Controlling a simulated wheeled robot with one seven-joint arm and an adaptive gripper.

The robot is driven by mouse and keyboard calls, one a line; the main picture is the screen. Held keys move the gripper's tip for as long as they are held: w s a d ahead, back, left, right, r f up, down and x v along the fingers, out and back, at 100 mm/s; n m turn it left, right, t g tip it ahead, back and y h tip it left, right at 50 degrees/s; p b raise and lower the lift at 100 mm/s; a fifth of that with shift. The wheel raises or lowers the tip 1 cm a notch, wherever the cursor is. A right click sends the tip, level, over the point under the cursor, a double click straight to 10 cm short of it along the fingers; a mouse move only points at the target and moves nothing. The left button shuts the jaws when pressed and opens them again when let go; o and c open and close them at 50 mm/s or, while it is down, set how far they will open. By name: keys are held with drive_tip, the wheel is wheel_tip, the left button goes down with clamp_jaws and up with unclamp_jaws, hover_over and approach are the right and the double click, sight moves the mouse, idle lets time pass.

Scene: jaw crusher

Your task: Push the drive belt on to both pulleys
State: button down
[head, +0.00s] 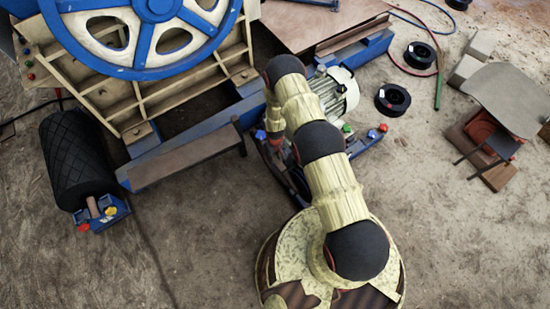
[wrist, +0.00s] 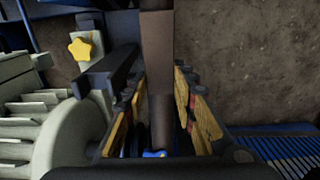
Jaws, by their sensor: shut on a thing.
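In the head view, the big blue spoked wheel (head: 153,45) stands on the cream ribbed crusher frame, top left. The pale motor (head: 340,92) sits right of it; my arm hides its pulley side. My gripper (wrist: 160,115) shows in the wrist view with yellow pads, shut on a brown-grey strip (wrist: 157,60) that runs up between the fingers. The strip may be the drive belt; I cannot be sure. The finned motor (wrist: 25,125) is close on the left there. I cannot make out belt seating on either pulley. My gripper is hidden in the head view.
A yellow star knob (wrist: 80,48) and a dark bar (wrist: 108,72) are near my left finger. A brown-topped beam (head: 188,158) lies below the crusher. Black reels (head: 392,99) and a grey-topped stool (head: 505,95) are at right.

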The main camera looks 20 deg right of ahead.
drive_tip(key=w+d+r, duration=0.1)
drive_tip(key=d+r, duration=0.3)
drive_tip(key=shift+w+d+p, duration=0.35)
drive_tip(key=shift+d+p, duration=0.05)
drive_tip(key=c, duration=1.5)
unclamp_jaws()
drive_tip(key=shift+d, duration=0.1)
drive_tip(key=shift+o, duration=0.2)
drive_tip(key=shift+s, duration=0.1)
wheel_tip(320, 180, up, 12)
